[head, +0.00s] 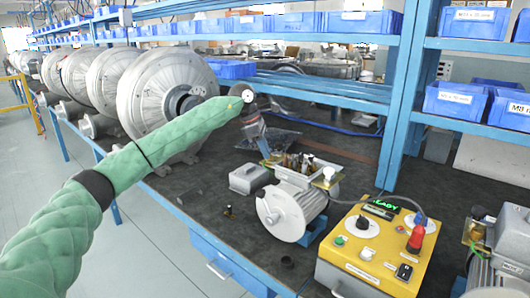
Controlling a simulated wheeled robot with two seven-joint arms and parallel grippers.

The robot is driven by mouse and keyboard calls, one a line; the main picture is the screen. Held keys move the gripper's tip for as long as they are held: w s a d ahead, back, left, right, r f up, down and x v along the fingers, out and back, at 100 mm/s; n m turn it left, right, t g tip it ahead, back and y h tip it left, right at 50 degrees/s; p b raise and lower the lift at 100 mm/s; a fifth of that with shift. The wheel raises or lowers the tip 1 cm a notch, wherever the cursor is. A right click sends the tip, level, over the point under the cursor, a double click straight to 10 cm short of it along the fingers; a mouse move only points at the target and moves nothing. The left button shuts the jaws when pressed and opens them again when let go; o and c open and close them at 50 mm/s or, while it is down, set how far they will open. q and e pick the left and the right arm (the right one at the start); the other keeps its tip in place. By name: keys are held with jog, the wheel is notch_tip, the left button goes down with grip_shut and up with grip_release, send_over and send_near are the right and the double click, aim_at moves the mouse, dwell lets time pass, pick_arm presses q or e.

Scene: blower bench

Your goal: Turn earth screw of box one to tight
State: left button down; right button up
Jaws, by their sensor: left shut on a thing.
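The grey motor (292,212) stands on the dark bench top, with its open terminal box (306,176) on top. Several brass-coloured terminals (300,162) show in the box. My left gripper (266,154) comes down at the box's left edge, with its fingertips close together at the rim. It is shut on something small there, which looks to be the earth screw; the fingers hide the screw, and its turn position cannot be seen. My right gripper is not in view.
A yellow control box (368,248) with a green display and red knob stands at front right. A grey cover (250,178) lies left of the motor. Large fan housings (165,92) line the back left. Another motor shows partly at the right edge. Small dark parts lie in front.

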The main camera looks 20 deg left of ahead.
pick_arm(q)
jog(key=shift+w+m+g, duration=0.2)
jog(key=shift+m+g, duration=0.5)
jog(key=shift+m, duration=1.2)
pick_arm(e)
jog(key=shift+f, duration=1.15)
pick_arm(q)
jog(key=c, duration=1.3)
grip_release()
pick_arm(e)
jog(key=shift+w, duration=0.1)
pick_arm(q)
jog(key=shift+o, duration=0.2)
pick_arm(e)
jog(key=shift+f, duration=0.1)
